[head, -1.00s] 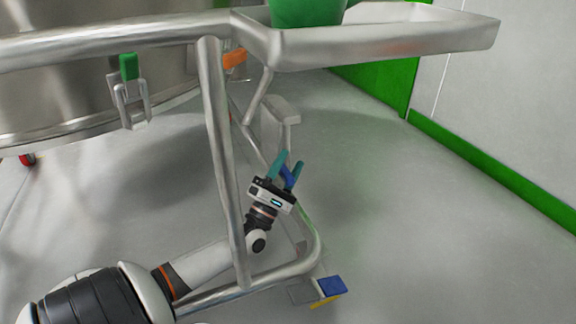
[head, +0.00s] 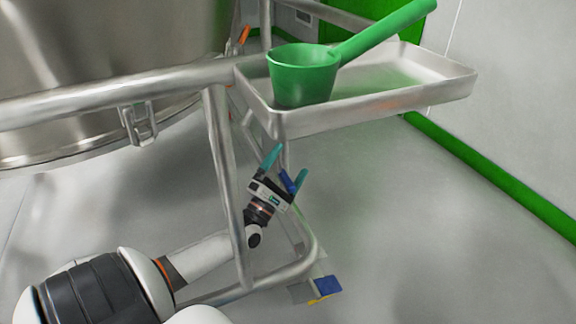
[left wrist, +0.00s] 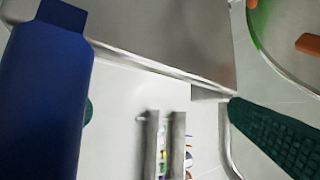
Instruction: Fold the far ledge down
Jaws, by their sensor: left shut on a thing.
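The ledge (head: 375,118) looks like a steel tray with a raised rim. It stands out level from the corner of the steel tube frame (head: 222,150) in the head view. My left gripper (head: 285,168) is below the ledge, beside the frame's upright, with its teal fingers around a blue handle (head: 289,184). In the left wrist view the blue handle (left wrist: 45,85) fills the left side, with a dark green finger (left wrist: 275,135) at right. A flat steel panel (left wrist: 165,35), perhaps the ledge's underside, spans the top. The right gripper is not in view.
A green scoop (head: 300,75) stands on the ledge, its handle rising to the right. A big steel vessel (head: 90,65) with a latch (head: 138,122) fills the left. A blue and yellow pedal (head: 327,286) is near the floor. The floor at right is clear.

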